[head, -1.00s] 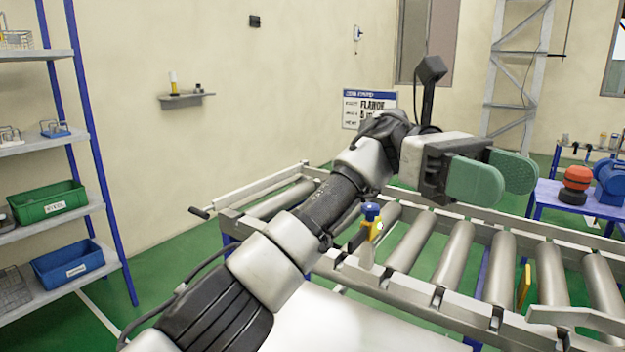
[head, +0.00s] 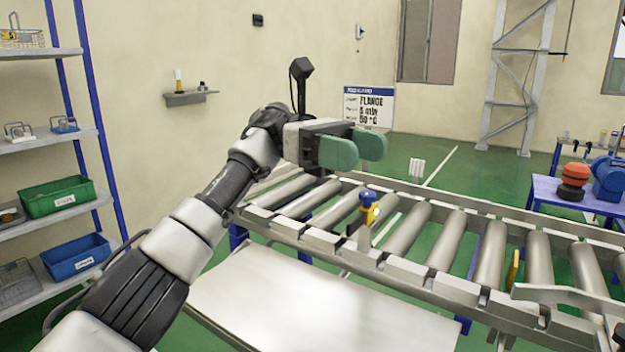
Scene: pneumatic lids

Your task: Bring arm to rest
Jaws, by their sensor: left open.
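My left gripper (head: 356,149) is at the end of my left arm, which comes in from the lower left. Its two green finger pads are apart, with nothing seen between them. It is held in the air above the far left part of the roller conveyor (head: 404,232), clear of the rollers. My right gripper is not in view.
A pale table top (head: 300,300) lies in front of the conveyor and looks bare. A yellow and blue fitting (head: 367,207) stands on the conveyor's near rail. A shelf rack with a green bin (head: 56,196) and a blue bin (head: 76,256) stands at left. A blue table (head: 560,194) is at right.

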